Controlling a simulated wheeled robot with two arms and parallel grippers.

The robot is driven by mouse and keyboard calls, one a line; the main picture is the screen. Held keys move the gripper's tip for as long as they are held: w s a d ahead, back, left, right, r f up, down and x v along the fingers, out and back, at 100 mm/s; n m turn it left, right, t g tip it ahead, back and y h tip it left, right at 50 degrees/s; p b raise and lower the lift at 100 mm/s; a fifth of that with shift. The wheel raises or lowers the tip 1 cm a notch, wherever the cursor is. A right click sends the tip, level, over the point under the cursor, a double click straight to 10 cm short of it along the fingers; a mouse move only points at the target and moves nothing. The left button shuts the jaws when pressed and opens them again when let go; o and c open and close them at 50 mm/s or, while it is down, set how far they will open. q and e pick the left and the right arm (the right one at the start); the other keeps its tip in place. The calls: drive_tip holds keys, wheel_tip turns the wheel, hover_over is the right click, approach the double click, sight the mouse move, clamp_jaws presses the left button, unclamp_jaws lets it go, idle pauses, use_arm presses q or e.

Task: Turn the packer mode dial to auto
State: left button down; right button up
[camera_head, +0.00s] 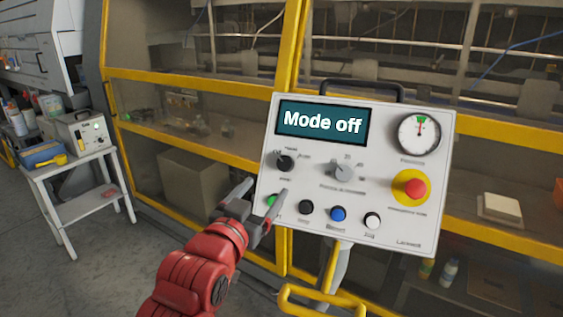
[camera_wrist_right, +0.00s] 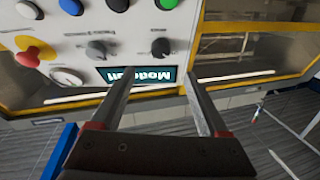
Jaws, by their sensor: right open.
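The packer's control panel (camera_head: 388,198) is a pale, tilted board with a screen (camera_head: 322,122) reading "Mode off". The black dial (camera_head: 285,162) at its upper left has small labels around it and appears to be the mode dial. It also shows, upside down, in the wrist view (camera_wrist_right: 160,48). My right gripper (camera_head: 267,189) is open and empty, just in front of the panel's left edge, below the black dial in the head view. In the wrist view its fingers (camera_wrist_right: 160,72) stand apart, with the dial beyond the gap. My left gripper is out of view.
A grey knob (camera_head: 343,172) sits right of the black dial. Green, black, blue (camera_head: 338,214) and white buttons line the panel below. A red emergency button (camera_head: 414,188) and a gauge (camera_head: 419,133) are at right. A yellow-framed machine stands behind; a white side table (camera_head: 75,172) is left.

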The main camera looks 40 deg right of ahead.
sight(284, 163)
drive_tip(key=p+x, duration=0.2)
drive_tip(key=x, duration=0.7)
drive_tip(key=shift+w+d+r+p, duration=0.1)
drive_tip(key=shift+w+d+p, duration=0.2)
drive_tip(key=shift+p, duration=0.1)
drive_tip(key=shift+w+d, duration=0.25)
drive_tip(key=shift+d, duration=0.1)
